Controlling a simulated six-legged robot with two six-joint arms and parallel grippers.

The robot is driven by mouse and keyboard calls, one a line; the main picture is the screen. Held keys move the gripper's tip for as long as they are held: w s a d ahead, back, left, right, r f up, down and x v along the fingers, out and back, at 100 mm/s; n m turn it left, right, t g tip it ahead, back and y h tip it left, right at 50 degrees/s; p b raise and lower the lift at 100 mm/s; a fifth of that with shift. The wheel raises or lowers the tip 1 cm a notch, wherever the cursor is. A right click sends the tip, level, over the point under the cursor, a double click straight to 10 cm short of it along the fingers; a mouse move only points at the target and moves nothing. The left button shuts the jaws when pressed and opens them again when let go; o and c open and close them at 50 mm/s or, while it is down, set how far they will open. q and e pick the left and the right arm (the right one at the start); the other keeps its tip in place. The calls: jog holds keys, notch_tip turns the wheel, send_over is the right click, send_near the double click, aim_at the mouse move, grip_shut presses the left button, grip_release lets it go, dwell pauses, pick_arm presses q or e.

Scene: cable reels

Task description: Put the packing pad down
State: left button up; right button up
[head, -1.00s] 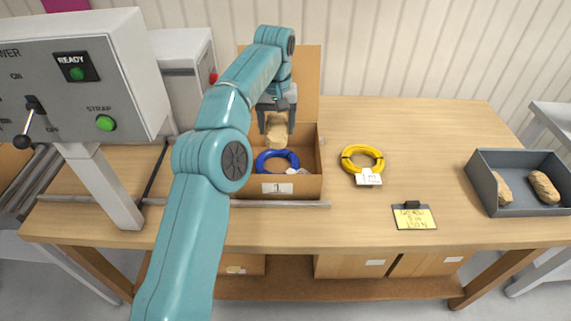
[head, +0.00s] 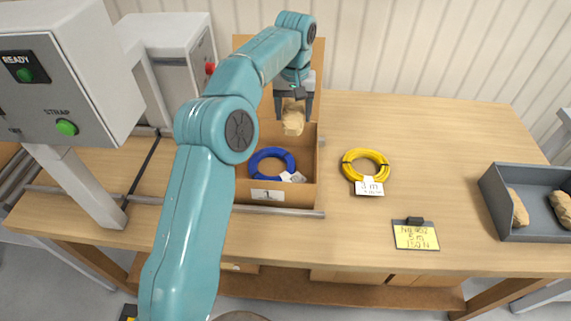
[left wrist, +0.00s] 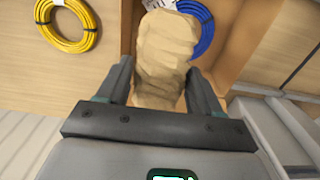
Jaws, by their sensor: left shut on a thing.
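My left gripper (head: 294,106) is shut on a tan, crumpled packing pad (head: 292,122). It holds the pad over the back right part of the open cardboard box (head: 279,195). The pad also shows between the fingers in the left wrist view (left wrist: 165,55). A blue cable coil (head: 258,160) with a white tag lies in the box, in front of the pad in the head view. In the left wrist view the pad hides part of the blue coil (left wrist: 205,30). I cannot tell whether the pad touches the box. My right gripper is not in view.
A yellow cable coil (head: 366,160) with a white tag lies right of the box. A yellow note (head: 416,237) lies near the front edge. A grey tray (head: 500,207) with two more pads stands at the right. A grey control panel (head: 60,75) stands at the left.

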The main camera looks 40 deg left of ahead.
pick_arm(q)
send_over(292, 169)
notch_tip(292, 169, down, 13)
jog(key=shift+a+r, duration=0.15)
jog(key=shift+f+p, duration=0.3)
notch_tip(292, 169, down, 3)
jog(key=shift+s+f+p, duration=0.15)
jog(key=shift+f+p, duration=0.05)
jog(key=shift+p, duration=0.15)
jog(key=shift+w+f, duration=0.25)
jog(key=shift+f, duration=0.2)
jog(key=shift+s+d+r, duration=0.15)
jog(key=shift+s+d, duration=0.05)
jog(key=shift+a+f+b, duration=0.1)
jog(key=shift+f+b, duration=0.25)
jog(key=o, duration=1)
jog(key=shift+w, duration=0.15)
jog(key=shift+r, duration=0.1)
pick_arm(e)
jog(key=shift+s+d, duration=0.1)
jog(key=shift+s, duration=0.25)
pick_arm(q)
jog(key=shift+r, duration=0.1)
